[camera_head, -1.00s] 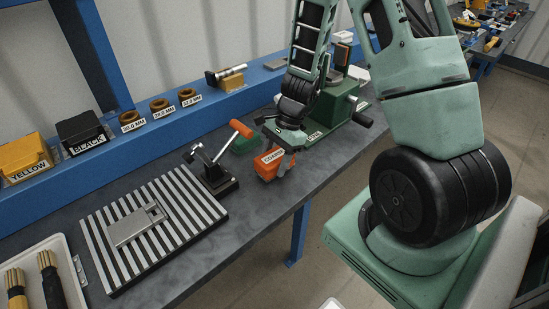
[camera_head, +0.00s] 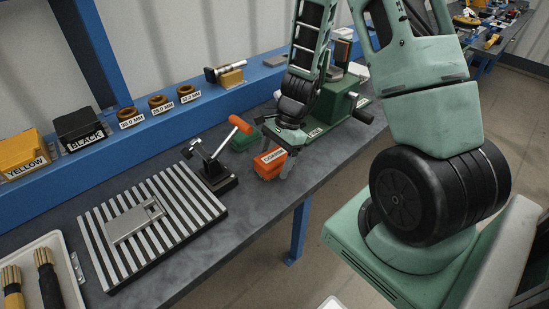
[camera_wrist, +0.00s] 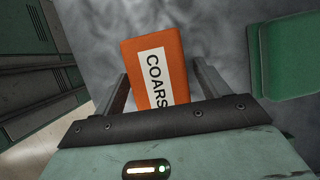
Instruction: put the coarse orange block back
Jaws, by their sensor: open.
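The coarse orange block (camera_head: 271,163) lies on the dark bench top near its front edge, with a white label reading COARSE. In the wrist view the orange block (camera_wrist: 151,70) sits between the two fingers, its label partly hidden by my gripper's body. My gripper (camera_head: 280,166) is open around the block, one finger on each side, with a gap visible at least on the right. A green block (camera_head: 243,139) lies just behind the orange one; a green block (camera_wrist: 289,58) also shows at the right in the wrist view.
A toggle clamp with an orange handle (camera_head: 239,125) stands close at the left. A striped plate (camera_head: 178,238) lies further left. A green machine (camera_head: 335,118) stands behind and right of my gripper. The bench's front edge is near the block.

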